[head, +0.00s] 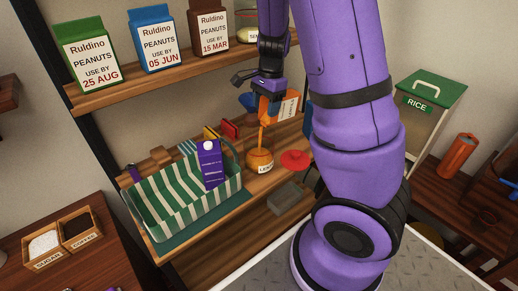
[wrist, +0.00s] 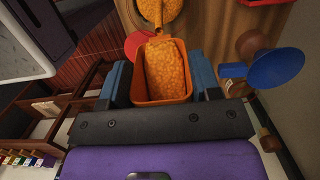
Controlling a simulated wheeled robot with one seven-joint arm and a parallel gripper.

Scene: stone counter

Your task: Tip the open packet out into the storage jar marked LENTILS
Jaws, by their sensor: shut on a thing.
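My gripper (head: 270,104) is shut on the open orange packet (head: 288,110), its blue fingers on either side of it in the wrist view (wrist: 162,84). The packet is tipped, mouth down, above an open round jar (head: 260,164) on the lower shelf. The jar's label is partly readable as "LEN…". A stream of orange lentils (head: 261,138) runs from the packet into the jar. In the wrist view, lentils (wrist: 165,70) still fill much of the packet, and lentils show in the jar (wrist: 158,9). A red disc, seemingly a lid (head: 295,160), lies right of the jar.
A green-and-white striped basket (head: 185,213) with a purple carton (head: 209,165) stands left of the jar. A grey block (head: 289,199) lies in front. A blue cone-shaped thing (wrist: 275,69) is close beside my gripper. Peanut cartons (head: 157,40) stand on the shelf above.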

